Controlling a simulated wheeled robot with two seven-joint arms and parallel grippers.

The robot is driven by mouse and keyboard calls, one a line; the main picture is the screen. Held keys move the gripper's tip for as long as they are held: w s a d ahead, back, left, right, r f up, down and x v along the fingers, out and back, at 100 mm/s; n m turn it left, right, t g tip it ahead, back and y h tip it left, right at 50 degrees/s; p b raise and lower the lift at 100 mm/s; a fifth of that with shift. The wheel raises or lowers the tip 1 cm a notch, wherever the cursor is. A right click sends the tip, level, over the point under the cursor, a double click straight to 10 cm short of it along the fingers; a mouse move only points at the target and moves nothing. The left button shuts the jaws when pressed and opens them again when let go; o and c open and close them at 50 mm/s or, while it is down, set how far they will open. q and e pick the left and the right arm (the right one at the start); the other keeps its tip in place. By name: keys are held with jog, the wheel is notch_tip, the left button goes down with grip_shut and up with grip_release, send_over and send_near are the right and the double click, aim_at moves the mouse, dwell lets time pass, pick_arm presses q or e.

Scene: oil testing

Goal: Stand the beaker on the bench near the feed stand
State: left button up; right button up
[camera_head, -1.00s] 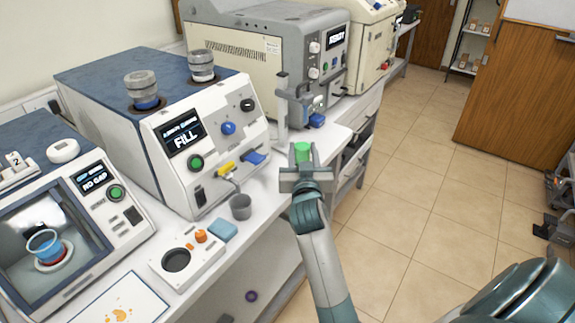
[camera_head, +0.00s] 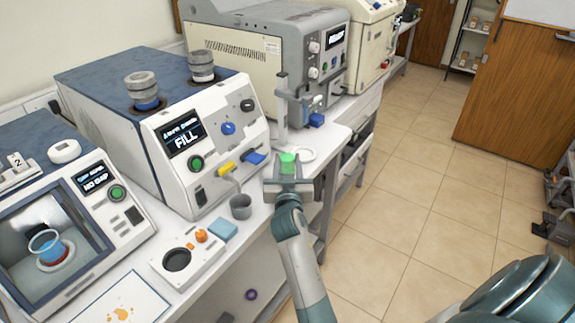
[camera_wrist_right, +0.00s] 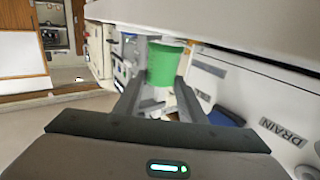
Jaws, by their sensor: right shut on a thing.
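My right gripper (camera_head: 287,175) is shut on a green beaker (camera_head: 288,161), at the right edge of the white bench in the head view. In the right wrist view the green beaker (camera_wrist_right: 163,64) sits between the two fingers (camera_wrist_right: 160,85) and looks upright. Its underside and any gap to the bench are hard to judge. A grey upright stand (camera_head: 282,108), which may be the feed stand, rises just behind the gripper. My left gripper is not in view.
A white round piece (camera_head: 306,154) lies on the bench (camera_head: 262,192) beside the beaker. The FILL machine (camera_head: 190,145) stands left, with a grey cup (camera_head: 240,207) in front. A grey machine (camera_head: 275,55) stands behind. Open floor (camera_head: 400,215) lies right.

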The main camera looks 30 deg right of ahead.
jog(key=shift+f, duration=0.6)
jog(key=shift+f, duration=0.1)
jog(key=o, duration=1.1)
jog(key=shift+o, duration=0.2)
